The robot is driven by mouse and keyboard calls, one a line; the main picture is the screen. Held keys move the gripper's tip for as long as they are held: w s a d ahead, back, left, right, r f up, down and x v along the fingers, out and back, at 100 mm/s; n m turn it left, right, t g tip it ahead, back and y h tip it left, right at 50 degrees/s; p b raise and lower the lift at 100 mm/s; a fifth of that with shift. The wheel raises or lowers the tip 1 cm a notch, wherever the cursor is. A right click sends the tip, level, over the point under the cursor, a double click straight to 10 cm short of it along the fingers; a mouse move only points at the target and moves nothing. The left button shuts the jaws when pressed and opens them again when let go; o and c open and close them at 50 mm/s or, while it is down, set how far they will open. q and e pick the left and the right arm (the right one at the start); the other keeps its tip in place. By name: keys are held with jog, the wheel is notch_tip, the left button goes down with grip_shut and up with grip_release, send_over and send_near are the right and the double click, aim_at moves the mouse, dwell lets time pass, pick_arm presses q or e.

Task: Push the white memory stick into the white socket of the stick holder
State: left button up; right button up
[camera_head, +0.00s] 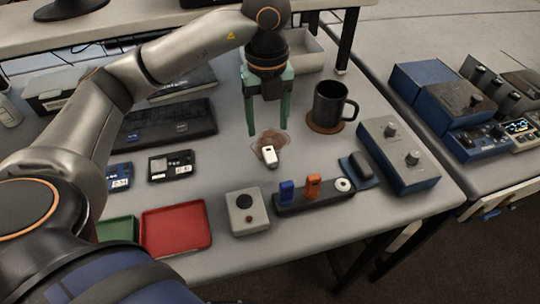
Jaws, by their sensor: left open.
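The white memory stick (269,156) lies on the table at the middle, on or beside a brown stain. The stick holder (316,200) is a dark bar near the front edge. A blue stick (287,191) and an orange stick (312,187) stand upright in it. A round white socket (343,185) at its right end looks empty. My left gripper (268,130) has green fingers pointing down, spread apart and empty, behind and above the white stick. My right gripper is not in view.
A black mug (332,103) stands right of the gripper. A grey box with a black knob (247,212) stands left of the holder, and a blue-grey device (398,156) stands right. A red tray (176,229) is front left.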

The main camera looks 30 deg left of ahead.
aim_at(270, 155)
pick_arm(q)
jog(key=shift+f, duration=1.8)
jog(key=shift+w+d+f, duration=0.1)
jog(key=shift+f, duration=1.25)
jog(key=shift+w+d+f, duration=0.1)
jog(key=shift+f, duration=1.2)
jog(key=shift+c, duration=0.2)
grip_shut()
